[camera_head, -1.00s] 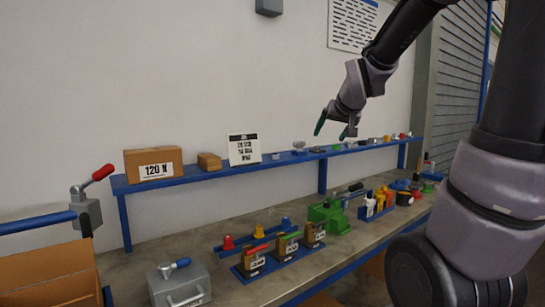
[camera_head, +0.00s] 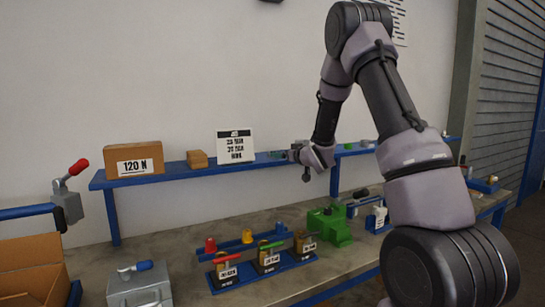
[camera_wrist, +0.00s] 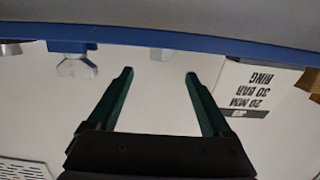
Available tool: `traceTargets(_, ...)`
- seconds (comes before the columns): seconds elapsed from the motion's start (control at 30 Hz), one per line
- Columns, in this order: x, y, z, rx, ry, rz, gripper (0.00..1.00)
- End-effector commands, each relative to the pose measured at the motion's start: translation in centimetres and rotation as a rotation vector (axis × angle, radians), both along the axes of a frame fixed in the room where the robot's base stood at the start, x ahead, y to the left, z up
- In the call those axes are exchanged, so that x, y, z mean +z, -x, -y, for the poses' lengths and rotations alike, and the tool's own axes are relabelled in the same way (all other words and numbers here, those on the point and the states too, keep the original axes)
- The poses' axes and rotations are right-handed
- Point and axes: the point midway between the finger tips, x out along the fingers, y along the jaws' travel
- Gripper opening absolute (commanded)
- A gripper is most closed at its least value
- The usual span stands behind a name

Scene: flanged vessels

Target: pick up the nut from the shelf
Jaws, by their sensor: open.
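A small pale grey block-like piece, which looks like the nut (camera_wrist: 160,53), rests against the blue shelf (camera_wrist: 200,45) in the wrist view, where the scene appears upside down. My gripper (camera_wrist: 159,74) is open and empty. Its two dark green fingers point toward the shelf, with the nut lined up between them just past the tips. In the head view my gripper (camera_head: 281,155) is at the shelf (camera_head: 190,176), right of the white sign (camera_head: 236,146). The nut cannot be made out there.
The sign (camera_wrist: 250,90) stands beside one finger in the wrist view. A silver hexagonal piece (camera_wrist: 76,67) is on the other side. A 120 N box (camera_head: 134,160) and a small wooden block (camera_head: 197,159) sit further left. Clamps and fixtures (camera_head: 268,258) crowd the bench below.

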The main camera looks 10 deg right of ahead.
Motion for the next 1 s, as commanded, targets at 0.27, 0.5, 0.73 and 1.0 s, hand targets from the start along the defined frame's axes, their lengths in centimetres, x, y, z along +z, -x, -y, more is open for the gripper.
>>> traceTargets(0.27, -0.4, -2.6, -0.8, -0.002, 0.001, -0.001, 0.84)
traceTargets(0.5, -0.8, -5.7, -2.3, -0.001, 0.001, -0.001, 0.84)
traceTargets(0.73, -1.0, -7.2, -2.6, -0.003, 0.001, -0.002, 0.84)
traceTargets(1.0, -1.0, -7.1, -2.6, -0.003, 0.0, -0.002, 0.46)
